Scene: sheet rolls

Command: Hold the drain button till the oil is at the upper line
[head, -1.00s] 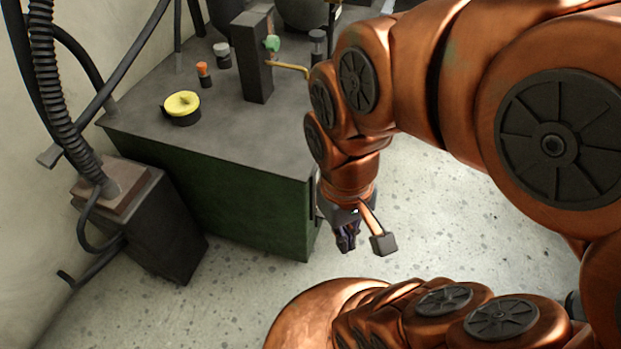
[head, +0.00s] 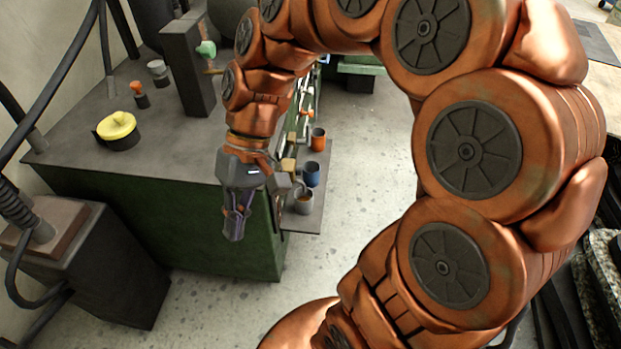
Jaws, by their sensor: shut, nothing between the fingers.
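My gripper (head: 235,224) hangs fingers down in front of the near right end of the green tank (head: 180,215). Its fingers are together with nothing between them. The tank has a dark grey top and stands at the left. I cannot tell which part is the drain button, and no oil level or upper line can be made out. My arm hides part of the tank's right side, where small fittings (head: 305,115) show.
On the tank top are a yellow-topped black cap (head: 117,128), an orange-topped plug (head: 138,92) and a dark upright block (head: 187,70). A side shelf (head: 305,222) holds orange (head: 318,138), blue (head: 311,174) and grey (head: 303,202) cups. Floor to its right is clear.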

